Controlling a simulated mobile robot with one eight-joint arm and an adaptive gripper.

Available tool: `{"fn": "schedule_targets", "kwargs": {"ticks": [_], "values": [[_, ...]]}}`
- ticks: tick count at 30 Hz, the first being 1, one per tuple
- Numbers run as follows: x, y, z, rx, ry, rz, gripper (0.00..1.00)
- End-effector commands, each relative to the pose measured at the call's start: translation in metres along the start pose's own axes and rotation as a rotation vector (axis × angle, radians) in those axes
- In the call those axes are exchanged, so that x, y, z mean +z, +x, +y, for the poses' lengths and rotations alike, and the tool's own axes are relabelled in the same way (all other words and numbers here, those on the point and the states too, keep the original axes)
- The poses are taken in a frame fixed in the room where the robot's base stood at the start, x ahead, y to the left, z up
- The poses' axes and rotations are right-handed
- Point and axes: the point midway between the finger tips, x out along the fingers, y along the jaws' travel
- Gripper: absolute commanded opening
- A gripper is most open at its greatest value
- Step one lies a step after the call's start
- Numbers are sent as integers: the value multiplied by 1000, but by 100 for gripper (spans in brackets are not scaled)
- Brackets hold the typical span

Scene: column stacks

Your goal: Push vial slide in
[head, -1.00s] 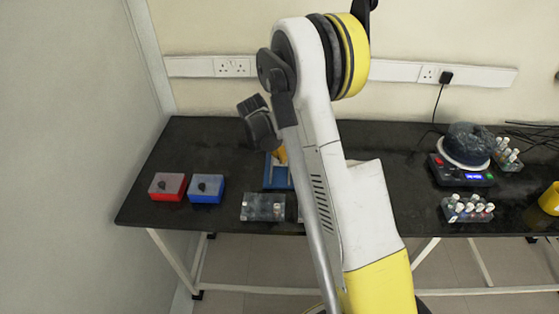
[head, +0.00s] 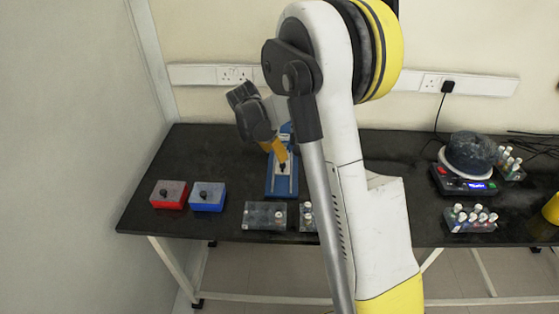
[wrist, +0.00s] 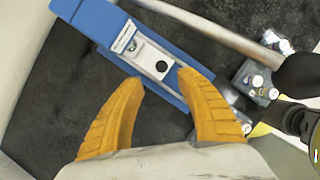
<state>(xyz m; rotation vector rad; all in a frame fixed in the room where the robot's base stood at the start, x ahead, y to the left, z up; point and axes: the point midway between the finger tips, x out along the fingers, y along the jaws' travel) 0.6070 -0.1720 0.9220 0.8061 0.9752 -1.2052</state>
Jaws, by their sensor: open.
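The blue device (head: 270,183) lies on the dark bench, with a pale vial slide (head: 284,187) on its top. In the wrist view the device (wrist: 91,20) runs diagonally, and the slide (wrist: 148,54) is a whitish block with a round black spot at its near end. My gripper (head: 278,152) hangs over the device. In the wrist view my gripper (wrist: 159,76) has its two orange fingers spread apart, with the black-spotted end of the slide just beyond and between the tips. Nothing is between the fingers. Whether a fingertip touches the device I cannot tell.
A red box (head: 169,195) and a blue box (head: 207,197) stand to the left. A grey vial rack (head: 264,216) is at the front edge, with another rack (head: 306,217) partly behind my arm. A scale (head: 462,181) and vial rack (head: 470,220) stand right.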

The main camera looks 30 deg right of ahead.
Motion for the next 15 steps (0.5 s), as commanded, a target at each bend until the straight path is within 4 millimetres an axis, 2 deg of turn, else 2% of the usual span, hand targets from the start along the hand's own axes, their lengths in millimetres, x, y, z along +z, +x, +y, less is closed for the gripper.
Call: {"fn": "schedule_targets", "kwargs": {"ticks": [3, 6, 15], "values": [[0, -23, 0, 0, -2, 0, 43], [0, -35, 0, 0, -1, 0, 43], [0, -43, 0, 0, 0, 0, 43]]}}
